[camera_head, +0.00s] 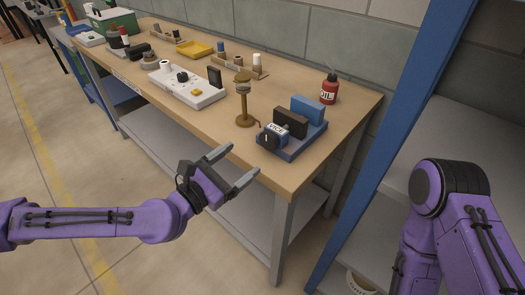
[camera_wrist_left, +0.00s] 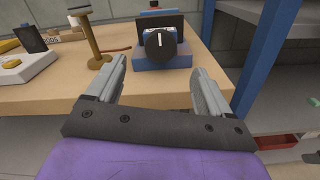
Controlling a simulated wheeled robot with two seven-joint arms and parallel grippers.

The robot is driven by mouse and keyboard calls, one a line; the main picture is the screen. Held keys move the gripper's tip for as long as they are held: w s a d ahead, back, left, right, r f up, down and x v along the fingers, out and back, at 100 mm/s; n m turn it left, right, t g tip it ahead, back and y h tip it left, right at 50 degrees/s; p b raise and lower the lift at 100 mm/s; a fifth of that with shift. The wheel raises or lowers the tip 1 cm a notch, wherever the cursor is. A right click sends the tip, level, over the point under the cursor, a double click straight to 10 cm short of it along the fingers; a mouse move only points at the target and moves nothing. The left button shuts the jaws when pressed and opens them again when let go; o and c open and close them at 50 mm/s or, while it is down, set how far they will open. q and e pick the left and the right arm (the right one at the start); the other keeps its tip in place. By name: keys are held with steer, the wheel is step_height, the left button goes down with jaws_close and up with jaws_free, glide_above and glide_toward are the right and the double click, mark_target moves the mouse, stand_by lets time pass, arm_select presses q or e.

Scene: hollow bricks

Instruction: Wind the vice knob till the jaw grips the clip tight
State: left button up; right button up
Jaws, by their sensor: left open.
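The blue vice (camera_head: 304,141) sits at the near right corner of the workbench. Its black round knob (camera_head: 267,141) faces the front edge; in the left wrist view the knob (camera_wrist_left: 160,43) shows an upright white mark. A dark block (camera_head: 290,122) and a blue block (camera_head: 307,108) stand on the vice. I cannot make out the clip between them. My left gripper (camera_head: 232,167) is open and empty, just off the bench's front edge, apart from the knob. In the left wrist view its fingertips (camera_wrist_left: 157,70) lie either side of the knob's line. My right gripper is out of view.
A brass lamp-like stand (camera_head: 242,102) is left of the vice, and a red oil can (camera_head: 329,88) is behind it. A white panel (camera_head: 187,87) lies farther left. A blue shelf post (camera_head: 397,120) rises at the right. The floor in front is clear.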

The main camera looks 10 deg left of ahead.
mark_target(267, 143)
arm_select(q)
steer(key=p+x, duration=0.1)
steer(key=x, duration=0.7)
steer(key=shift+w+d+p, duration=0.2)
steer(key=shift+d+p, duration=0.1)
steer(key=shift+p, duration=0.1)
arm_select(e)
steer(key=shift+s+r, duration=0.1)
arm_select(q)
steer(key=shift+f, duration=0.1)
steer(key=c, duration=1)
steer(key=shift+c, duration=0.2)
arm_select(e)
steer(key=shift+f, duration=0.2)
arm_select(q)
steer(key=m+b, duration=0.2)
steer(key=m, duration=0.1)
steer(key=shift+f, duration=0.15)
steer(key=shift+m+b, duration=0.8)
steer(key=shift+m, duration=1)
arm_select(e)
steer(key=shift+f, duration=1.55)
arm_select(q)
steer(key=shift+m, duration=0.3)
